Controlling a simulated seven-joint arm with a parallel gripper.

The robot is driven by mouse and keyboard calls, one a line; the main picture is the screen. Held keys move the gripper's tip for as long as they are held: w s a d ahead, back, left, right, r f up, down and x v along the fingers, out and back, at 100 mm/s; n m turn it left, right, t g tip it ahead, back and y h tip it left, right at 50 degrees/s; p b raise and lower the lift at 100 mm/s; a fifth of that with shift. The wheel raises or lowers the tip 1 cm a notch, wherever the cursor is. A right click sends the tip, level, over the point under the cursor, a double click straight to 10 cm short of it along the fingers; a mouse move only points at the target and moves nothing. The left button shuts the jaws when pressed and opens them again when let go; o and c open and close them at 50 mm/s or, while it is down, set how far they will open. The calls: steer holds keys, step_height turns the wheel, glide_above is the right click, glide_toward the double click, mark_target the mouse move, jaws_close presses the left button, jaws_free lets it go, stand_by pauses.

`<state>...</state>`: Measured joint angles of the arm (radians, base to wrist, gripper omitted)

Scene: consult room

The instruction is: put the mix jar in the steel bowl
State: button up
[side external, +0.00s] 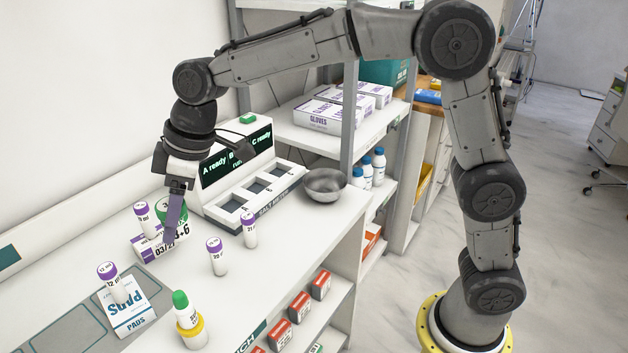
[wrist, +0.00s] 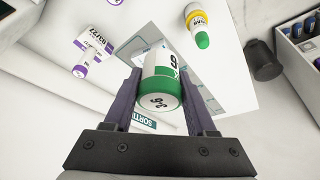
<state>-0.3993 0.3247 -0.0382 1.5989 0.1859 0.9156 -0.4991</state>
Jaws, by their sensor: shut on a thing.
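The mix jar (side external: 181,228), white with a green lid and bold label figures, is between the fingers of my gripper (side external: 174,222) at the left of the bench. In the wrist view, the jar (wrist: 162,88) lies between both fingers, its green lid end toward the camera. My gripper (wrist: 163,100) is shut on it. A finger hides part of the jar in the side view, and I cannot tell whether its base touches the bench. The steel bowl (side external: 325,187) stands at the bench's far right end, well away from my gripper, and looks empty.
A white machine (side external: 246,175) with a lit screen stands between jar and bowl. Several purple-capped vials (side external: 217,257) stand around, one by a small box (side external: 147,250), one at the pads box (side external: 128,318). A green-capped bottle (side external: 189,322) with a yellow ring stands in front.

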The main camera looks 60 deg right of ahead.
steer(key=s+d+m+t+h, duration=0.1)
steer(key=s+d+m+h, duration=0.2)
steer(key=d+m, duration=1.45)
steer(key=s+d+n+h, duration=0.15)
steer(key=s+d, duration=0.35)
steer(key=d, duration=0.5)
steer(key=s+d+n+h, duration=0.15)
steer(key=s+d, duration=0.35)
steer(key=d, duration=0.5)
glide_toward(322, 191)
steer(key=shift+w+d+f+y, duration=0.4)
steer(key=shift+w+d, duration=0.2)
steer(key=shift+w+d+f, duration=0.15)
steer(key=shift+w+f, duration=0.15)
steer(key=shift+f, duration=0.15)
steer(key=shift+w+f, duration=0.1)
steer(key=shift+f, duration=1.5)
steer(key=shift+f, duration=0.15)
